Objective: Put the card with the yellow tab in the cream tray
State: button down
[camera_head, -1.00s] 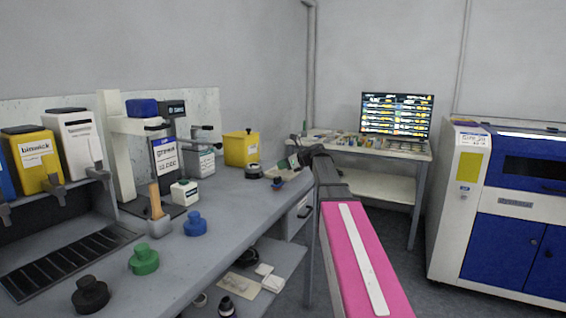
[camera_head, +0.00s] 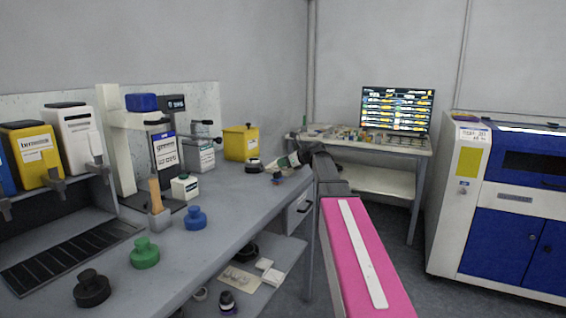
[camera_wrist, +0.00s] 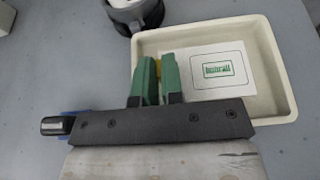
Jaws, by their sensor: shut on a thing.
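The card (camera_wrist: 209,70) is white with a green printed frame and lettering, and shows in the wrist view. Its yellow tab (camera_wrist: 158,68) sits between the green fingers of my gripper (camera_wrist: 160,64), which is shut on it. The cream tray (camera_wrist: 279,105) is a shallow rectangle under the card. The card lies within the tray's outline; I cannot tell whether it touches the floor of the tray. My gripper covers the tray's near left part. In the head view my gripper (camera_head: 287,161) is small, over the far end of the bench.
A dark round pot (camera_wrist: 135,13) stands close behind the tray's far left corner. On the grey bench (camera_head: 235,215) are a yellow box (camera_head: 241,143), a blue stopper (camera_head: 196,218), a green stopper (camera_head: 145,253) and a black stopper (camera_head: 92,289). The bench's front middle is clear.

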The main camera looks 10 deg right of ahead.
jog(key=shift+f, duration=0.75)
jog(key=c, duration=1.2)
grip_release()
jog(key=shift+c, duration=0.2)
jog(key=shift+s+d, duration=0.1)
jog(key=shift+v, duration=1.4)
jog(key=o, duration=0.5)
jog(key=shift+o, duration=0.2)
